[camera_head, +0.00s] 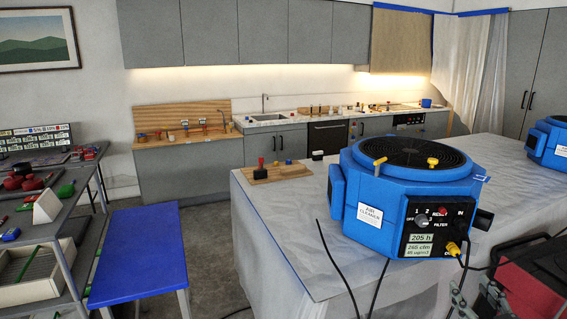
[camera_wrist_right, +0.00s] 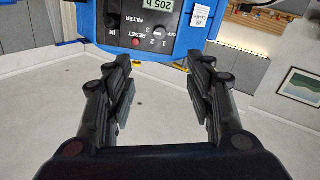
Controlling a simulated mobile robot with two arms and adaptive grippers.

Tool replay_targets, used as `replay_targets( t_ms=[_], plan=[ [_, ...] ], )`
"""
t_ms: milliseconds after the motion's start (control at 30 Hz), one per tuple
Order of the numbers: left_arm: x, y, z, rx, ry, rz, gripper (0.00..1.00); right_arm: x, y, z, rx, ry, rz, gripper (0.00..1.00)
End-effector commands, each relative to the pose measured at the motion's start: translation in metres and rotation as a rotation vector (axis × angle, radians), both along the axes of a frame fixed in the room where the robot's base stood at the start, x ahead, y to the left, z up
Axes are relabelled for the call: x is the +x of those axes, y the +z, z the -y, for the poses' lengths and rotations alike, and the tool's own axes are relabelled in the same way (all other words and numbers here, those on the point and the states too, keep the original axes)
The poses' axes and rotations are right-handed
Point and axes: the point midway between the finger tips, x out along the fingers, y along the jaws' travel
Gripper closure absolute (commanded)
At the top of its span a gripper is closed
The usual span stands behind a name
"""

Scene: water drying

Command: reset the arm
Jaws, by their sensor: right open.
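My right gripper (camera_wrist_right: 162,98) is open in the right wrist view, its two dark fingers well apart with nothing between them. The upside-down wrist view shows the blue air cleaner (camera_wrist_right: 150,45) beyond the fingertips, apart from them. In the head view a small part of my right gripper (camera_head: 457,298) shows low at the right, in front of and below the air cleaner (camera_head: 350,190). The air cleaner stands on the covered counter, with a black control panel and a dark round grille on top. My left gripper is out of view.
The counter (camera_head: 272,215) has a light covering and holds a wooden board (camera_head: 285,174). A second blue unit (camera_head: 545,145) is at the right edge. Black cables hang near the front.

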Motion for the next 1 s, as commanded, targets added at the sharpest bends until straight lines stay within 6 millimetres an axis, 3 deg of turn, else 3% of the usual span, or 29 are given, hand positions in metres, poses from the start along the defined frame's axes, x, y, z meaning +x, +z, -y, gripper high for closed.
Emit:
replay_targets(
  t_ms=[100,367,567,667,800,1000],
  plan=[
    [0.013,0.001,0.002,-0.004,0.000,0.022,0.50,-0.007,-0.021,-0.013,0.008,-0.001,-0.064,0.50],
    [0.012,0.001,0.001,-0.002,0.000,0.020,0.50,-0.028,-0.066,-0.044,0.024,-0.001,-0.223,0.50],
    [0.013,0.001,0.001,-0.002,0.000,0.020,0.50,-0.059,-0.111,-0.079,0.039,-0.001,-0.396,0.50],
    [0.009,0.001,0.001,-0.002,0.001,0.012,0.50,-0.086,-0.138,-0.103,0.050,0.001,-0.516,0.50],
    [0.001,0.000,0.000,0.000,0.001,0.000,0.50,-0.143,-0.174,-0.143,0.065,0.003,-0.732,0.50],
    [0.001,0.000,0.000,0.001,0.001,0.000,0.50,-0.219,-0.198,-0.184,0.082,0.004,-0.987,0.50]
  ],
)
